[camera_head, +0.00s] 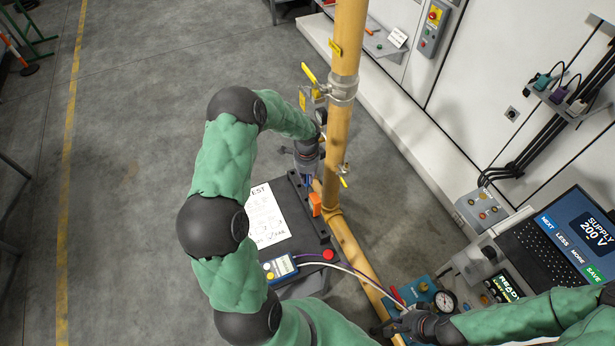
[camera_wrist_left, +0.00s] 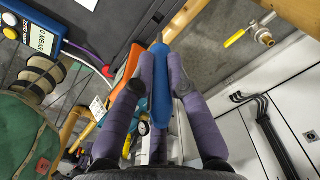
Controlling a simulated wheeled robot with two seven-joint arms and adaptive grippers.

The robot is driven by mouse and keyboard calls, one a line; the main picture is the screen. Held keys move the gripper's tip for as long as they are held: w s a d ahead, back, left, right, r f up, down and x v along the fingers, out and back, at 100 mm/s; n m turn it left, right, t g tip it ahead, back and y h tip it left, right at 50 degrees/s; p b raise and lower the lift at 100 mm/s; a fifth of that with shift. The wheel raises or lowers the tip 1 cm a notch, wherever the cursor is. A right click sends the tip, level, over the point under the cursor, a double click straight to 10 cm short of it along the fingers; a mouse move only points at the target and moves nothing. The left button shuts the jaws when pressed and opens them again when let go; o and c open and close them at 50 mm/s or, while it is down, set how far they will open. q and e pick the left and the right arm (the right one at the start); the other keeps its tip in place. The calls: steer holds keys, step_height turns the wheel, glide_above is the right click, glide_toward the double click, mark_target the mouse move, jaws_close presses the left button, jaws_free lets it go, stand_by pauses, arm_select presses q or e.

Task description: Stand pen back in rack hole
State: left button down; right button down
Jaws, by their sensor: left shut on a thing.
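My left gripper (camera_head: 310,172) is at the right edge of the black stand top (camera_head: 305,246), close to the yellow pipe. In the left wrist view my left gripper (camera_wrist_left: 161,68) is shut on a blue pen (camera_wrist_left: 161,88), which lies between the two purple fingers with its narrow end pointing away. An orange object (camera_wrist_left: 130,65) shows just beside the pen there; it also shows in the head view (camera_head: 315,204). No rack hole is clear to see. My right gripper (camera_head: 405,325) is by the blue device at the lower right; its fingers are too small to judge.
A vertical yellow pipe (camera_head: 341,120) with valves stands just right of my left gripper. A test sheet (camera_head: 266,218) and a blue meter (camera_head: 281,268) with cables lie on the stand. A laptop (camera_head: 560,235) and pressure gauge (camera_head: 444,301) are at the right. Open floor lies left.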

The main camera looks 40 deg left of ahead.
mark_target(307, 184)
arm_select(q)
steer(key=shift+s+r, duration=0.1)
steer(key=shift+s, duration=0.1)
steer(key=shift+f+b, duration=1.7)
steer(key=shift+f, duration=0.95)
steer(key=shift+f, duration=0.2)
steer(key=shift+f+b, duration=0.35)
steer(key=shift+b, duration=0.05)
steer(key=shift+f+b, duration=1.65)
steer(key=shift+f, duration=0.7)
steer(key=c, duration=1.2)
jaws_free()
steer(key=shift+r, duration=0.1)
steer(key=shift+o, duration=0.2)
